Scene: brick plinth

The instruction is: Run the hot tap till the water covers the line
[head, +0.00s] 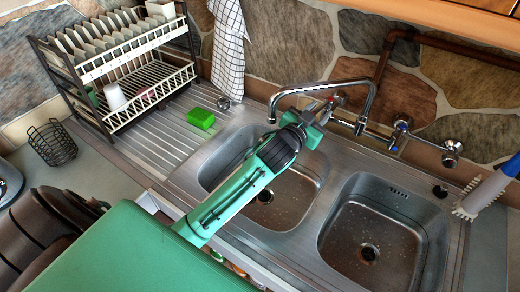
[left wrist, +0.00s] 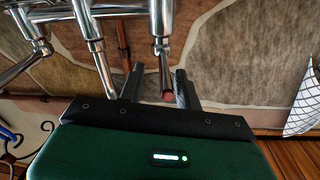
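The hot tap (head: 338,99) has a red-marked handle behind the left basin. In the left wrist view its red-tipped handle (left wrist: 166,94) shows between my two dark fingers, with gaps beside it. My left gripper (head: 325,108) is at this handle and open; I cannot tell how deep the handle sits between the fingers (left wrist: 159,88). The steel spout (head: 318,86) arches over the left basin (head: 215,165). No water stream shows. The left basin is partly hidden by my left arm, its drain shows, and I see no line in it. My right gripper is out of view.
A blue-marked tap (head: 402,124) is right of the hot tap. The right basin (head: 375,205) looks empty, with droplets. A green sponge (head: 201,117) lies on the drainboard, near a dish rack (head: 125,75). A white brush (head: 485,192) stands at the right.

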